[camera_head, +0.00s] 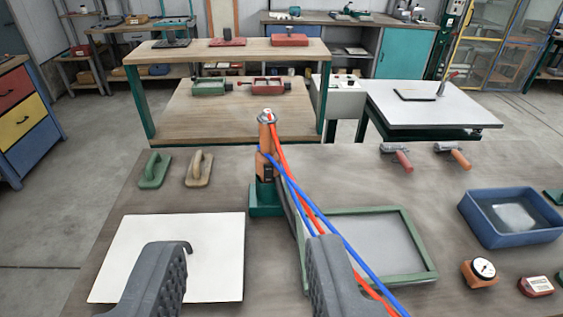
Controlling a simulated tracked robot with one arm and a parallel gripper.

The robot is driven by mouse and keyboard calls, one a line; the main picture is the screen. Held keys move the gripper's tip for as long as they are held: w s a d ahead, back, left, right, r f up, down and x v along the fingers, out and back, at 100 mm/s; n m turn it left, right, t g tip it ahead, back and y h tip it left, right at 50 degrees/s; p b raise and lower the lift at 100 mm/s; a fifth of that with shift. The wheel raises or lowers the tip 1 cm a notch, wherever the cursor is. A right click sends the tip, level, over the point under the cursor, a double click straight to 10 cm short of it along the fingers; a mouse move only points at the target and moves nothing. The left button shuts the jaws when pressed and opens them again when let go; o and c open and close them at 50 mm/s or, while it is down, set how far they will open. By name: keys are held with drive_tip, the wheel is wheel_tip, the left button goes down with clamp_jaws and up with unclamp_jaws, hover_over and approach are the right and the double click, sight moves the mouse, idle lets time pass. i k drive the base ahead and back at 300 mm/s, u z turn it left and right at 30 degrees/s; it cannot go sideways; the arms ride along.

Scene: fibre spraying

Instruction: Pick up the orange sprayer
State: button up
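The orange sprayer (266,150) stands upright in a green holder (265,197) near the middle of the table, with a metal tip on top. Red and blue hoses (291,182) run from it toward the lower right, passing over my right finger. My gripper (245,262) is open and empty, its two dark grey fingers low in the picture. The sprayer is ahead of the fingers, between them in the picture and apart from both.
A white board (215,225) lies at left, partly behind my left finger. A green-framed tray (408,255) lies right of the holder. Two trowels (154,170) sit at left and two rollers (403,160) at right. A blue basin (487,225) and a gauge (480,272) stand far right.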

sight(266, 143)
drive_tip(key=z, duration=0.1)
drive_tip(key=i, duration=1)
drive_tip(key=u, duration=0.1)
